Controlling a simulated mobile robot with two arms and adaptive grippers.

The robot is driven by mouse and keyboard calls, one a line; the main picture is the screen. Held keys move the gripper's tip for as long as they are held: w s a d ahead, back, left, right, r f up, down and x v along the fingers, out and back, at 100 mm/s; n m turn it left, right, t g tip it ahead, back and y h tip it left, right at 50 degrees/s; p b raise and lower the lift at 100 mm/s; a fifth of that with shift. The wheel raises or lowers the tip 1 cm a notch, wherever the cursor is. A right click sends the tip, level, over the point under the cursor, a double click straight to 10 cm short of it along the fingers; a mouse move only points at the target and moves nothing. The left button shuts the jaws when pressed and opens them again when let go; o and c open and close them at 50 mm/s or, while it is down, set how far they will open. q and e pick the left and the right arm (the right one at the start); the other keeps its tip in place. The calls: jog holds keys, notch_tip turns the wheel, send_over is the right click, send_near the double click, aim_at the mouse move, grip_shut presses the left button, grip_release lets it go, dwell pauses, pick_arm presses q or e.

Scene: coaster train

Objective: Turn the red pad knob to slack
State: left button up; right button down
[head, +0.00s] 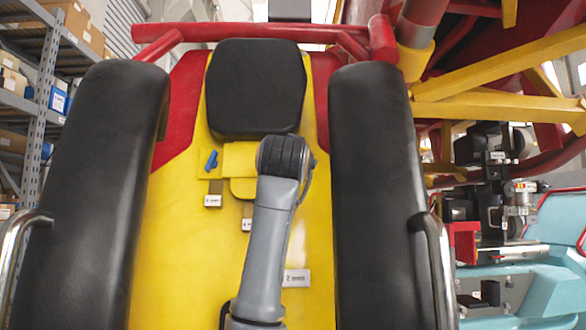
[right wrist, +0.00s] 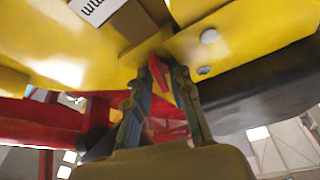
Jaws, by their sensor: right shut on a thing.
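The red pad knob (right wrist: 158,74) shows in the right wrist view as a narrow red piece between the two fingertips of my right gripper (right wrist: 161,80). The gripper is shut on it, close under a yellow panel (right wrist: 240,38). In the head view my right arm comes up from the bottom centre and hides both the red knob and the gripper. I cannot read the knob's setting. My left gripper is in neither view.
A blue knob (head: 211,160) sits on the yellow seat back (head: 175,240), left of my arm, with small labels below it. A black headrest (head: 256,88) is above. Black padded restraints (head: 100,190) and (head: 375,190) stand on both sides, with metal handles (head: 440,265).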

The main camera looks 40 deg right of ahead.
jog(key=shift+f+n, duration=0.1)
jog(key=shift+n, duration=0.4)
jog(key=c, duration=1.5)
grip_release()
jog(key=shift+o, duration=0.2)
jog(key=v, duration=1.2)
jog(key=shift+s, duration=0.15)
